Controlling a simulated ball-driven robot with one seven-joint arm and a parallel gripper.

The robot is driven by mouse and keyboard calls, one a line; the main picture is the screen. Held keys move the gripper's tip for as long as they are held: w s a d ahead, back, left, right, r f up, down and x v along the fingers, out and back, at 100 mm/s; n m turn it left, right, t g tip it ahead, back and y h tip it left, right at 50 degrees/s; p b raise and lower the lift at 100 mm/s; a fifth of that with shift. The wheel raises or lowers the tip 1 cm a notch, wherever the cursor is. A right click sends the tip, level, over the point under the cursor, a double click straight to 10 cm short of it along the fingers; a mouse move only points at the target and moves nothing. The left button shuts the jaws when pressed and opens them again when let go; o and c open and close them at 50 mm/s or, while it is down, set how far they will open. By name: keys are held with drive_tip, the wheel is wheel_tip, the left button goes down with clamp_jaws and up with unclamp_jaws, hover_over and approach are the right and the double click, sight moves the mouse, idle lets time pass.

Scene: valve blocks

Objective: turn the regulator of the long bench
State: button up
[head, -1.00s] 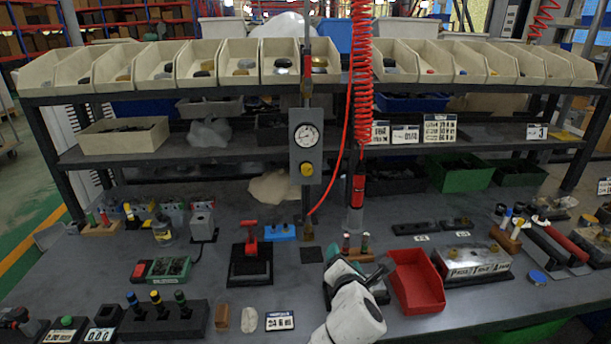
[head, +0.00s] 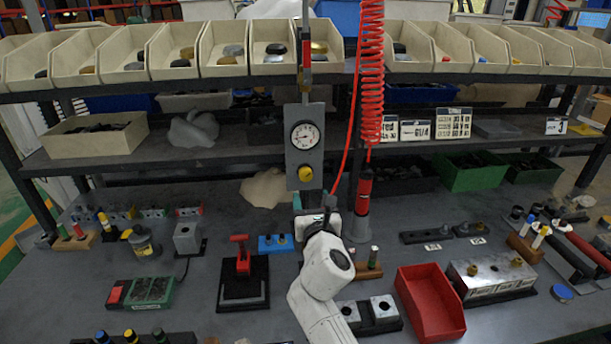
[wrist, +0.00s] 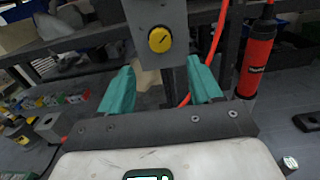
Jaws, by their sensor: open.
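The regulator is a yellow knob (head: 305,174) on a grey upright panel (head: 305,150) with a round pressure gauge (head: 305,135) above it. In the wrist view the knob (wrist: 160,40) faces me, a little beyond and above my gripper's fingertips. My gripper (wrist: 160,88) is open and empty, its two teal fingers apart on either side below the knob. In the head view my white wrist covers most of the gripper, just below the panel. The long bench (head: 190,270) lies beneath.
A red coiled hose (head: 370,80) and a red-and-black tool (head: 364,190) hang close right of the panel. A red bin (head: 430,305) and a block with a red lever (head: 240,265) stand on the bench. A shelf with beige bins (head: 222,55) is above.

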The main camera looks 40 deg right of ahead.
sight(306, 177)
drive_tip(key=b+x, duration=0.1)
drive_tip(key=x, duration=0.9)
drive_tip(key=shift+d, duration=0.1)
drive_tip(key=c, duration=1)
drive_tip(key=shift+c, duration=0.2)
